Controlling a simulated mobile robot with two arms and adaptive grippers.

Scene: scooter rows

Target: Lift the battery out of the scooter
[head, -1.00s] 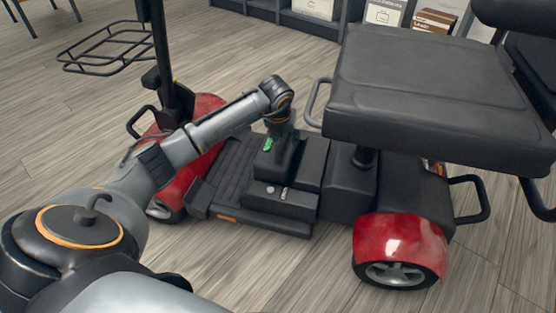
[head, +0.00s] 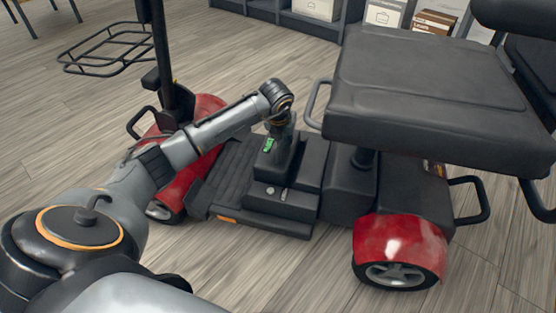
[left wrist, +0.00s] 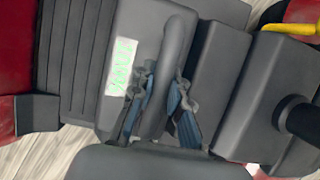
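The scooter's battery (head: 282,205) is a dark grey box low in the scooter (head: 400,249), between the footboard and the seat post. Its raised handle and a pale green-marked label show in the left wrist view, where the battery (left wrist: 138,30) fills the middle. My left gripper (head: 278,135) is over the battery, pointing down. In the left wrist view its two fingers (left wrist: 165,85) are on either side of the handle (left wrist: 174,45). I cannot tell whether they press on it. The battery appears seated in the scooter. My right gripper is not in view.
The black seat (head: 430,100) overhangs just right of the battery, with an armrest loop (head: 316,102) near my wrist. The tiller post (head: 160,60) stands left, with a wire basket (head: 105,48) beyond. Shelves (head: 325,22) stand at the back. The wooden floor in front is clear.

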